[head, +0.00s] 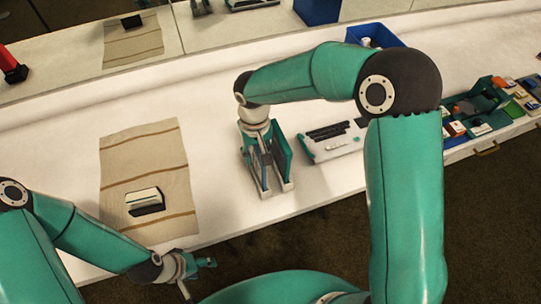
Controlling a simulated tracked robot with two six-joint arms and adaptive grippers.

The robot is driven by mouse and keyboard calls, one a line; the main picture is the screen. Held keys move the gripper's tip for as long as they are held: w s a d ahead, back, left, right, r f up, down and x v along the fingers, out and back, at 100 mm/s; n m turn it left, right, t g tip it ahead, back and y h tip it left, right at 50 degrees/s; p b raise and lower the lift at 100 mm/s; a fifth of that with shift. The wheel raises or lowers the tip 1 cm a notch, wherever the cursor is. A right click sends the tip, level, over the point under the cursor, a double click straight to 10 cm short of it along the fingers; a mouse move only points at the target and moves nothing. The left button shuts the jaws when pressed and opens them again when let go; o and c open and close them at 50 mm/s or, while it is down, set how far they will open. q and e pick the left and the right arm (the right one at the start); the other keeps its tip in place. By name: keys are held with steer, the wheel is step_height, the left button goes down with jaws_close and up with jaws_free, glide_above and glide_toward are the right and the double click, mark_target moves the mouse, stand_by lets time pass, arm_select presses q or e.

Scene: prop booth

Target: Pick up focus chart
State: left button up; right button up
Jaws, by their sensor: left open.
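No thing is plainly readable as a focus chart. A small white-topped block with a dark front (146,201) lies on the striped cloth (142,155) and may be it, but its face is too small to read. My left gripper (199,277) is open and empty at the table's front edge, below and right of that block, apart from it.
A white keyboard-like device (338,143) lies right of the holder. A blue bin (375,33) stands behind my right arm. A teal sorting tray (483,108) with small items is at the right. The white table is clear between cloth and holder. A mirror shows reflections behind.

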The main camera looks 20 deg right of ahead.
steer(key=shift+f, duration=0.2)
stand_by(0.5)
jaws_close()
